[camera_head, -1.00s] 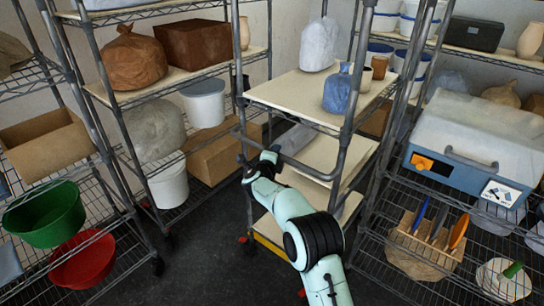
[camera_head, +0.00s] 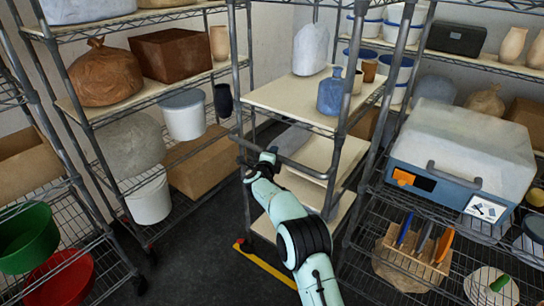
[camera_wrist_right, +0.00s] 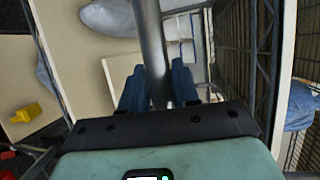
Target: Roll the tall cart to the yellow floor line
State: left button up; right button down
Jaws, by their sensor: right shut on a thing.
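The tall cart (camera_head: 305,98) stands upright in the middle of the head view, with a grey tube frame and beige shelves. My right gripper (camera_head: 258,163) is at the cart's front bar. In the right wrist view, its fingers (camera_wrist_right: 160,88) sit on both sides of a grey bar (camera_wrist_right: 151,45), shut on it. The yellow floor line (camera_head: 265,265) shows on the dark floor at the cart's lower left front. My forearm hides the cart's lower right front and part of the floor. My left gripper is not in view.
The cart carries a blue bottle (camera_head: 331,93) and a pale wrapped shape (camera_head: 310,48) on its upper shelf. A loaded wire rack stands close on the left, and another with a grey-blue case (camera_head: 465,145) on the right. Dark floor (camera_head: 200,270) is open at front left.

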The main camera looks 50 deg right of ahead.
jog(key=shift+d+r, duration=0.1)
jog(key=shift+r, duration=0.05)
jog(key=c, duration=1)
grip_release()
jog(key=shift+o, duration=0.4)
jog(key=shift+s+a, duration=0.25)
jog(key=shift+a, duration=0.35)
jog(key=b+v, duration=0.1)
jog(key=v, duration=1.1)
jog(key=shift+s+b, duration=0.2)
jog(key=shift+b, duration=0.15)
